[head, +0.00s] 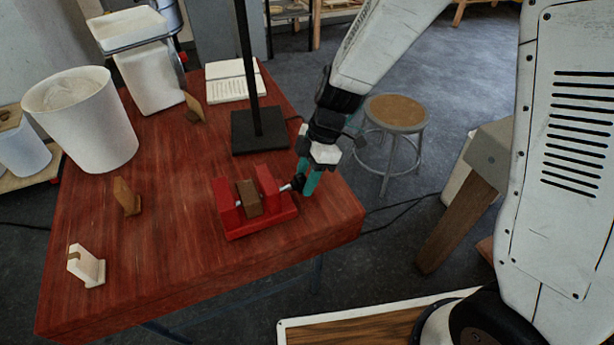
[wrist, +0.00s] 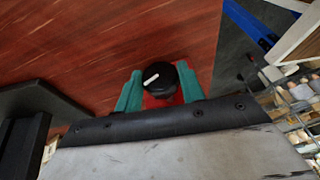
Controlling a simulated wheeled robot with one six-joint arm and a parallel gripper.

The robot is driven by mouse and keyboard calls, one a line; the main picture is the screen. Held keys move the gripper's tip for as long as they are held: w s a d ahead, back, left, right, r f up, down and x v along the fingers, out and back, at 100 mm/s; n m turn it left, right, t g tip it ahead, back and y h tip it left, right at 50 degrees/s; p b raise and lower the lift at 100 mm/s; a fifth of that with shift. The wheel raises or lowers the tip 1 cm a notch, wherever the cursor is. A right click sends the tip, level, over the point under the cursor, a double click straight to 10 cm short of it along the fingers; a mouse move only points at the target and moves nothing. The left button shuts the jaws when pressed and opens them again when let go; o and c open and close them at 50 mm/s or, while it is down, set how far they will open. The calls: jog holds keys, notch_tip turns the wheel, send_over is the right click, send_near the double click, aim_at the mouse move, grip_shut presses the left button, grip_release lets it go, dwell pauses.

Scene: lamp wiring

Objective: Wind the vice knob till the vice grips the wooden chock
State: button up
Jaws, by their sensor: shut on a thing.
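The red vice (head: 257,222) sits on the red-brown wooden table near its front right corner. The wooden chock (head: 249,197) stands between its two jaws; I cannot tell whether both jaws touch it. My gripper (head: 305,183) is at the right side of the vice, shut on the knob. In the wrist view the black vice knob (wrist: 160,79) with a white mark sits between my green fingers (wrist: 160,92). A little of the red vice shows below the knob there.
A black post on a square base (head: 258,132) stands behind the vice. A white bin (head: 82,122), an open book (head: 236,82), small wooden pieces (head: 126,197) and a pale notched block (head: 86,266) are on the table. A stool (head: 394,113) stands beyond its right edge.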

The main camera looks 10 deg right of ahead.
jog(key=g, duration=0.1)
jog(key=g+h, duration=0.1)
jog(key=g, duration=0.1)
jog(key=shift+w+a+m, duration=0.1)
jog(key=shift+w+m, duration=0.3)
jog(key=g, duration=0.3)
jog(key=shift+w+f+m+g+h, duration=0.2)
jog(key=shift+m+g+h, duration=0.1)
jog(key=shift+m+g, duration=0.1)
jog(key=g, duration=0.3)
jog(key=shift+w+a+f+m, duration=0.1)
jog(key=shift+f+m, duration=0.1)
jog(key=shift+m, duration=0.2)
jog(key=shift+f+m+g, duration=0.1)
jog(key=shift+m+g, duration=0.3)
jog(key=shift+g, duration=1.3)
jog(key=shift+g+h, duration=0.3)
jog(key=shift+h, duration=0.1)
jog(key=o, duration=1)
jog(key=shift+w, duration=0.1)
